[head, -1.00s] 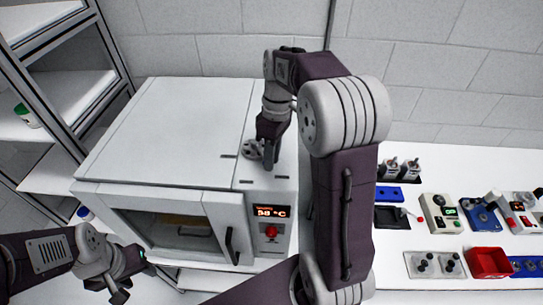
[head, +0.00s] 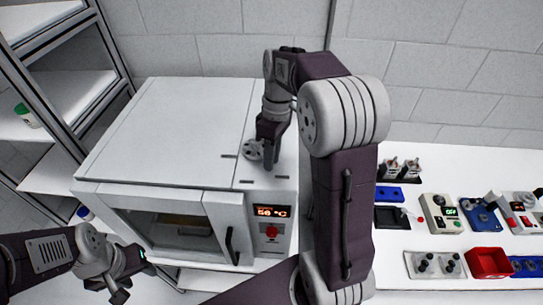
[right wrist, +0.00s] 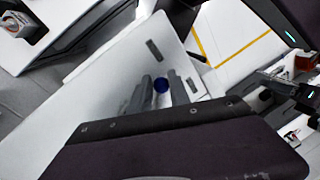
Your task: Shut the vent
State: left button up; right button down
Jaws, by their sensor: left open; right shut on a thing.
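The vent (head: 252,149) is a round grey disc with holes on the white top of the oven (head: 170,120), near its right side. My right gripper (head: 268,163) points down at the disc's right edge and is shut on the vent, hiding part of it. In the right wrist view, the two grey fingers (right wrist: 162,94) stand either side of a dark blue round spot (right wrist: 161,85). How far the vent is open cannot be told. My left gripper (head: 130,283) is open and empty, low at the left in front of the oven.
The oven front has a windowed door (head: 170,225) with a dark handle, a lit display (head: 271,212) and a red knob (head: 271,232). A shelf rack (head: 60,100) stands at left.

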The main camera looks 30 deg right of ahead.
jog(key=shift+w+a+r, duration=0.1)
jog(key=shift+w, duration=0.1)
dwell(0.5)
jog(key=a+m, duration=0.2)
jog(key=shift+m+t, duration=0.3)
jog(key=shift+m, duration=0.1)
jog(key=a+m, duration=0.2)
jog(key=m, duration=0.1)
jog(key=shift+w+a+r+t+p, duration=0.1)
jog(key=shift+w+a+t+p, duration=0.05)
jog(key=shift+w+t+p, duration=0.2)
jog(key=shift+w+a+m, duration=0.2)
jog(key=shift+m, duration=0.6)
